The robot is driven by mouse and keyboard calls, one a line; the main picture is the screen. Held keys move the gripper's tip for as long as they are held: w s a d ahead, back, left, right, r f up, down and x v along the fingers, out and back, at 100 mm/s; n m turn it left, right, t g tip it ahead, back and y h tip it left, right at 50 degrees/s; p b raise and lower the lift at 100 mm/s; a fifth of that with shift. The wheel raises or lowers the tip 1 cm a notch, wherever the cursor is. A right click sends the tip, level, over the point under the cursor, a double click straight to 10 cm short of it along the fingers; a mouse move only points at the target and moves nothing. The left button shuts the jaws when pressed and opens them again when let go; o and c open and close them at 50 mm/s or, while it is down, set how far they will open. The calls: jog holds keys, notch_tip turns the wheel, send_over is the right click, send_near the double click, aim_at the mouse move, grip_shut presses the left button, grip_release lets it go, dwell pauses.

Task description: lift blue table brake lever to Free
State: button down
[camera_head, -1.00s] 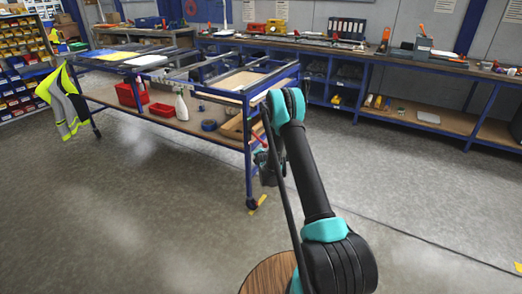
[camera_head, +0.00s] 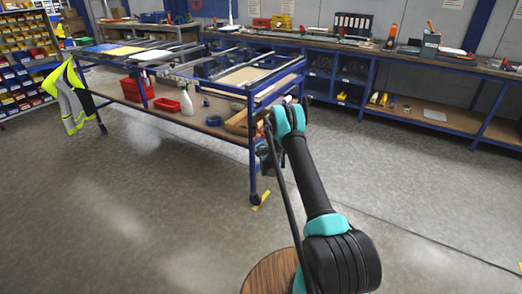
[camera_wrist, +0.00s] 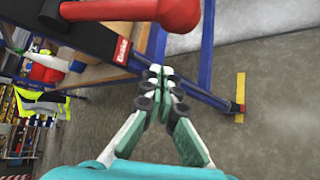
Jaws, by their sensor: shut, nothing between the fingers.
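The blue table (camera_head: 250,130) stands ahead of my arm in the head view, with one blue leg (camera_wrist: 207,45) in the wrist view. A thick red bar with a rounded, bent end (camera_wrist: 178,12) crosses the top of the wrist view, close to the camera; it looks like the brake lever. Behind it is a dark beam with a red label (camera_wrist: 122,50) that seems to read "Brake". My gripper (camera_wrist: 162,72) is shut and empty, below the red bar in the picture and apart from it. In the head view my arm mostly hides the gripper.
A table foot stands by yellow floor tape (camera_wrist: 240,95). The table's lower shelf holds red bins (camera_head: 167,104) and a spray bottle (camera_head: 187,102). A hi-vis garment (camera_head: 75,100) hangs at its left end. A long workbench (camera_head: 440,62) runs behind. The floor in front is clear.

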jog(key=shift+s+d+r, duration=0.1)
jog(key=shift+d+r, duration=0.5)
jog(key=shift+d, duration=0.25)
jog(key=shift+s+d+r, duration=0.1)
jog(key=shift+d+r, duration=0.45)
jog(key=shift+d, duration=0.25)
jog(key=shift+r, duration=0.1)
jog(key=shift+s+d+r, duration=0.1)
jog(key=shift+d+r, duration=0.1)
jog(key=shift+r+g, duration=0.1)
jog(key=shift+g, duration=0.2)
notch_tip(320, 180, up, 13)
jog(key=n+g+h, duration=0.5)
jog(key=g+h, duration=0.1)
jog(key=h, duration=0.1)
jog(key=shift+s+d+n+h, duration=0.15)
jog(key=shift+d+n+h, duration=0.05)
jog(key=shift+n+h, duration=0.1)
jog(key=shift+r, duration=0.1)
